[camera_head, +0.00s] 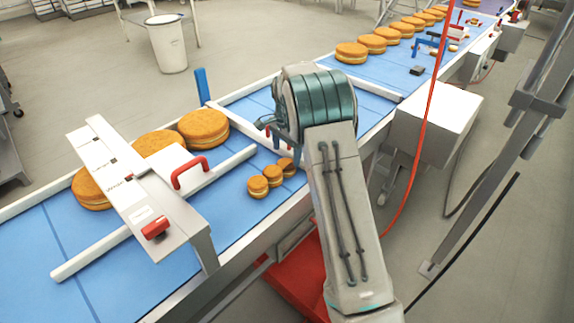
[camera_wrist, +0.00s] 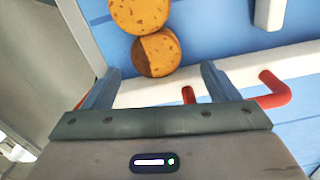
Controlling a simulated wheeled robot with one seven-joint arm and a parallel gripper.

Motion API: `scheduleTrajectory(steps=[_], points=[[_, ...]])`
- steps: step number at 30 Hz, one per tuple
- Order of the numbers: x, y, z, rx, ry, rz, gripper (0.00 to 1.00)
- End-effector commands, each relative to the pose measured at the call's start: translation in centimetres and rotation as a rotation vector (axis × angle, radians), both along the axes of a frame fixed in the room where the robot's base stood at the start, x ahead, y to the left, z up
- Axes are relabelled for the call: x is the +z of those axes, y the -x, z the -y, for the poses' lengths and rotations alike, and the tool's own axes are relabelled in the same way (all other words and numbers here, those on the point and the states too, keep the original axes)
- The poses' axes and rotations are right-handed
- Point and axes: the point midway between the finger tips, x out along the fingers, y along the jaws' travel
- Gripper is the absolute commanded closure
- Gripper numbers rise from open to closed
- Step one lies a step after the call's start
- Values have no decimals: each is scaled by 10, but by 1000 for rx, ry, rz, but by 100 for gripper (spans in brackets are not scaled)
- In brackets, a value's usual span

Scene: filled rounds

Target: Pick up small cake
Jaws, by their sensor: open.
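Three small round golden-brown cakes lie in a slanting row on the blue conveyor belt (camera_head: 226,222): a near one (camera_head: 257,187), a middle one (camera_head: 273,175) and a far one (camera_head: 287,166). My gripper (camera_head: 284,146) is above the belt just beyond the far small cake, partly hidden by my own wrist. In the wrist view the gripper (camera_wrist: 160,68) is open, its two fingers apart with nothing held. Two small cakes show there: one (camera_wrist: 157,55) just ahead of the gap between the fingertips, partly shaded, and another (camera_wrist: 139,13) cut by the top edge.
A white rail (camera_head: 150,215) separates the small cakes from several large cakes (camera_head: 203,127) behind. A grey bridge-like frame (camera_head: 140,190) with a red handle (camera_head: 190,171) spans the belt at left. More cakes (camera_head: 351,52) line the belt's far end.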

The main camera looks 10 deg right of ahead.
Motion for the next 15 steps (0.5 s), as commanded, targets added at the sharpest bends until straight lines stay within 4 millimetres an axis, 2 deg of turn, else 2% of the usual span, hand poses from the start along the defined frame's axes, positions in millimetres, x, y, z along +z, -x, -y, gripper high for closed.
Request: scheduleTrajectory(steps=[9,15], points=[[-42,5,1,2,0,-4,19],[-51,5,1,2,0,-1,19]])
